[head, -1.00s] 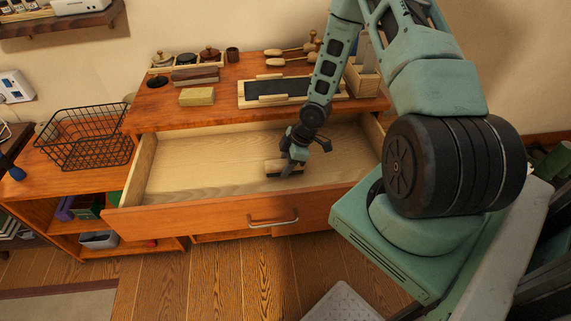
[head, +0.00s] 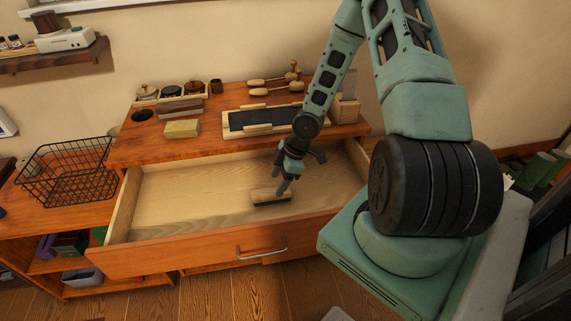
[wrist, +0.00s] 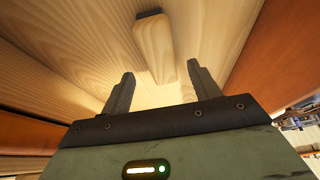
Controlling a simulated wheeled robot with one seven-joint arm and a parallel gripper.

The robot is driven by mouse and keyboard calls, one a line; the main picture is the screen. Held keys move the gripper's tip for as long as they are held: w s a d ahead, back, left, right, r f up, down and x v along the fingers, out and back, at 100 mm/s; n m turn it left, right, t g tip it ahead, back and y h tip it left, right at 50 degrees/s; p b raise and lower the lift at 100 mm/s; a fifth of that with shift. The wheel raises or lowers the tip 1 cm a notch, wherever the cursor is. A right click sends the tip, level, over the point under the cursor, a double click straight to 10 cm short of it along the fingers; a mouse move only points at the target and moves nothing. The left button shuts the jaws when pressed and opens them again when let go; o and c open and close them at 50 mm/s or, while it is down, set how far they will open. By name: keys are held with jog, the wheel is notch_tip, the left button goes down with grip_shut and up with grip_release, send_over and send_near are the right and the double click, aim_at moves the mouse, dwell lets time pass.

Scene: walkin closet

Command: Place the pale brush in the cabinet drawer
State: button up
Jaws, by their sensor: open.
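The pale brush (head: 270,198), a light wooden block with a dark underside, lies on the floor of the open cabinet drawer (head: 190,195), towards its front. My gripper (head: 287,185) is inside the drawer space, just above and beside the brush's right end in the head view. In the wrist view the brush (wrist: 155,45) lies on the drawer's pale wood, ahead of my gripper (wrist: 162,85). The two fingers are spread wide with nothing held between them; the near end of the brush shows between and beyond their tips.
The drawer's front panel with a metal handle (head: 262,250) stands out from the cabinet. On the cabinet top are a dark framed board (head: 262,119), a yellowish block (head: 182,129) and wooden-handled tools (head: 273,86). A black wire basket (head: 70,172) stands left. The rest of the drawer floor is clear.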

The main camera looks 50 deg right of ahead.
jog(key=p+v, duration=0.2)
jog(key=v, duration=0.4)
jog(key=s+a+r+m+g+h, duration=0.1)
jog(key=s+a+r+g+h, duration=0.2)
jog(key=a+r, duration=1.3)
jog(key=s+a+r+m, duration=0.1)
jog(key=s+a+r, duration=0.3)
jog(key=s+a, duration=0.3)
jog(key=s+a+r+m, duration=0.1)
jog(key=s+a+r, duration=0.3)
jog(key=s+a, duration=0.4)
jog(key=shift+m, duration=0.3)
